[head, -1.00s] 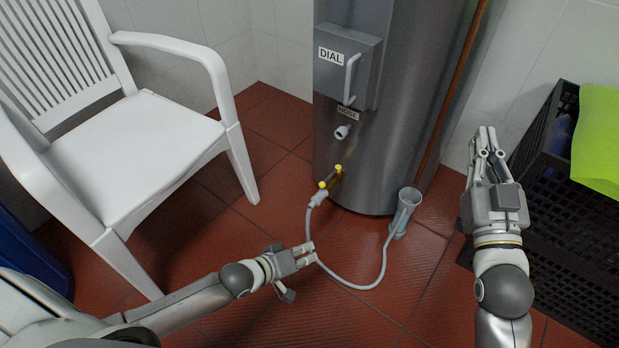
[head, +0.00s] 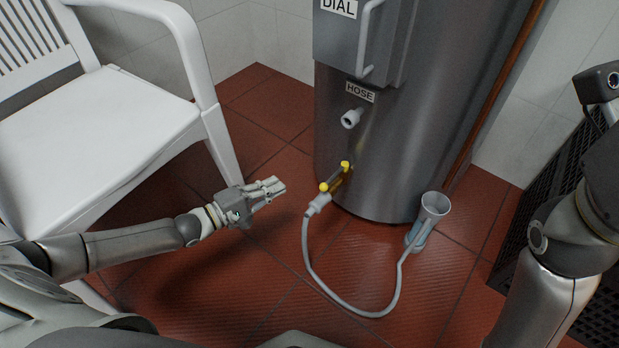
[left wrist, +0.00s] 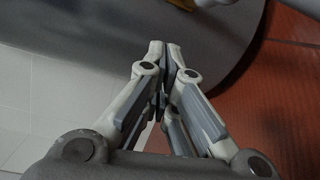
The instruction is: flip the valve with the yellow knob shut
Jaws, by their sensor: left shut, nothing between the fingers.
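The valve with the yellow knob (head: 335,177) sits low on the front of the grey metal tank (head: 400,130). Its yellow lever slants along the outlet, and a grey hose (head: 309,240) joins its end. My left gripper (head: 280,186) is shut and empty, left of the valve and apart from it. In the left wrist view its fingertips (left wrist: 166,46) meet in front of the tank's curved side. A small yellow piece (left wrist: 183,3) shows at the top edge there. My right arm comes in at the right, but its fingers are out of the head view.
A white plastic chair (head: 90,130) stands at the left, close to my left arm. The hose loops over the red tile floor into a grey cup (head: 434,206). A second outlet (head: 351,118) is above the valve. A black crate (head: 545,200) is at the right.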

